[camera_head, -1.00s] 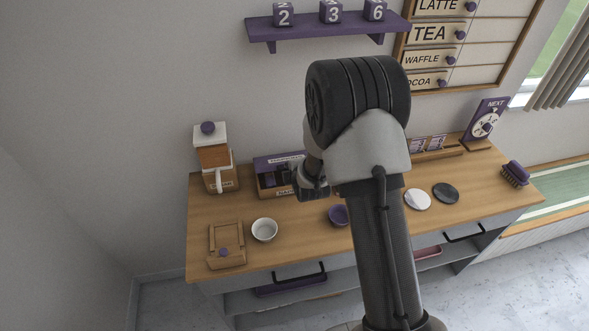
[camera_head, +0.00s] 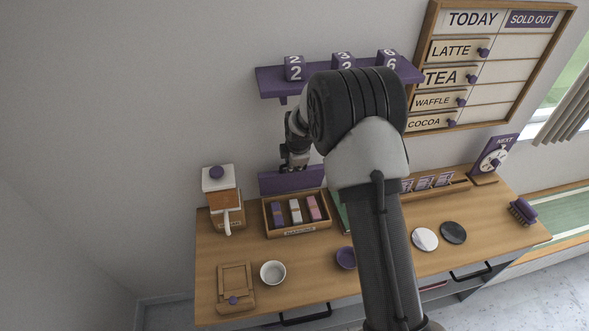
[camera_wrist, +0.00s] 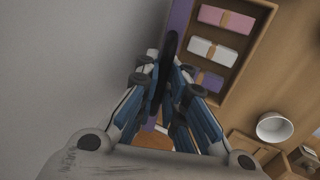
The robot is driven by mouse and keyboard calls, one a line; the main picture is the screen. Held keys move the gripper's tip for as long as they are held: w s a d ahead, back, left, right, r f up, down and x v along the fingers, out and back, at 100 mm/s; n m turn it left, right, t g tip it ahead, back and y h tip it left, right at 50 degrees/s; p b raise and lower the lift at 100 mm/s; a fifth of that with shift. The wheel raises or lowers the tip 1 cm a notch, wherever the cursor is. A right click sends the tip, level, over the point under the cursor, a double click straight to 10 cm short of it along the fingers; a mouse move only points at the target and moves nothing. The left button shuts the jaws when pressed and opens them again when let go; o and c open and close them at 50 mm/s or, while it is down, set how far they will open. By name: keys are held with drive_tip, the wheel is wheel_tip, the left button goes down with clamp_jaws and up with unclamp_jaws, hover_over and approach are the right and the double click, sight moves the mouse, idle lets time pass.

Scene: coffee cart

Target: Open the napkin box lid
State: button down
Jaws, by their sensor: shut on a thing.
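The napkin box (camera_head: 299,231) is a wooden tray on the counter's back left, with a purple, a white and a pink bundle inside. Its purple lid (camera_head: 292,182) stands up at the back edge, leaving the box open at the top. My gripper (camera_head: 294,162) is above the lid's upper edge and shut on the lid. In the wrist view the box (camera_wrist: 256,45) is at upper right and the lid (camera_wrist: 180,22) is a purple strip beside it. A dark bar lies between the fingers (camera_wrist: 171,62); the exact contact is partly hidden.
A wooden dispenser (camera_head: 228,213) stands left of the box. A white bowl (camera_head: 273,273), a purple bowl (camera_head: 346,258) and a small wooden tray (camera_head: 236,270) are in front. The purple shelf with number cubes (camera_head: 342,81) hangs above, close to my arm.

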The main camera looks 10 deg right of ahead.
drive_tip(key=shift+w+r, duration=0.15)
drive_tip(key=shift+w, duration=0.6)
drive_tip(key=c, duration=1.7)
unclamp_jaws()
drive_tip(key=v, duration=1.2)
drive_tip(key=shift+r, duration=0.1)
